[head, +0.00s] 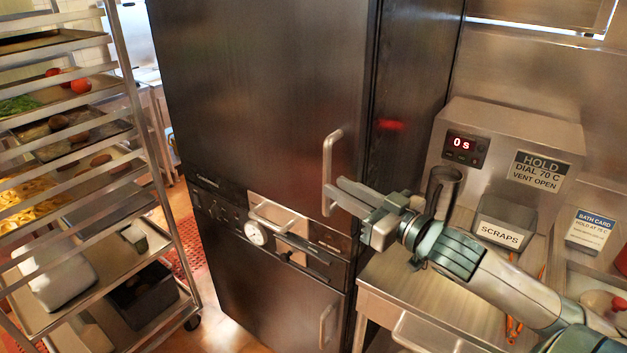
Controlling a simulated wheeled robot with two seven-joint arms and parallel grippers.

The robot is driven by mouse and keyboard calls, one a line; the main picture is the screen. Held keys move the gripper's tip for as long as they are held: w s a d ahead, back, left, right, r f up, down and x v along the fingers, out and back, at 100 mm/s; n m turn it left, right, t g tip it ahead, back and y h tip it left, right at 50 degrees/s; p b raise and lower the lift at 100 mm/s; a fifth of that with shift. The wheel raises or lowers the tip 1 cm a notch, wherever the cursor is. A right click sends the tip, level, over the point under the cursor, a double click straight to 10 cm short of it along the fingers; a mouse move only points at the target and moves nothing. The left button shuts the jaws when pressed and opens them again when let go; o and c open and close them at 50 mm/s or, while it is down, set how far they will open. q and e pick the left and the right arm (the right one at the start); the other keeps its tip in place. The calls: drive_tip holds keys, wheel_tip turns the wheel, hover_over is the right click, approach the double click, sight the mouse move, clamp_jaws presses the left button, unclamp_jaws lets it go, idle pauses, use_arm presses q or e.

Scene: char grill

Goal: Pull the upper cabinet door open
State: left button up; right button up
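The upper cabinet door (255,90) is a large dark steel panel in the middle of the head view and looks closed. Its vertical bar handle (328,155) is near its right edge. My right gripper (335,187) comes in from the right and is at the lower part of this handle. Its two fingers show a gap between them. One finger overlaps the bar in the view; I cannot tell whether the bar lies between them or whether they touch it. My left gripper is not in view.
A control panel with a dial gauge (257,234) sits below the upper door, above a lower door (265,300) with its own handle (327,325). A tray rack (150,150) stands left. A steel counter (430,295) with a scraps bin (503,225) is right.

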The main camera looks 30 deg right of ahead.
sight(314, 173)
drive_tip(key=w+p, duration=0.1)
drive_tip(key=w, duration=0.2)
drive_tip(key=w+a+p, duration=0.1)
drive_tip(key=w+p, duration=0.1)
drive_tip(key=w, duration=0.1)
drive_tip(key=shift+w+a+r, duration=0.1)
drive_tip(key=shift+w+a, duration=0.05)
drive_tip(key=shift+w, duration=0.2)
drive_tip(key=shift+w+a, duration=0.2)
drive_tip(key=shift+w, duration=0.75)
clamp_jaws()
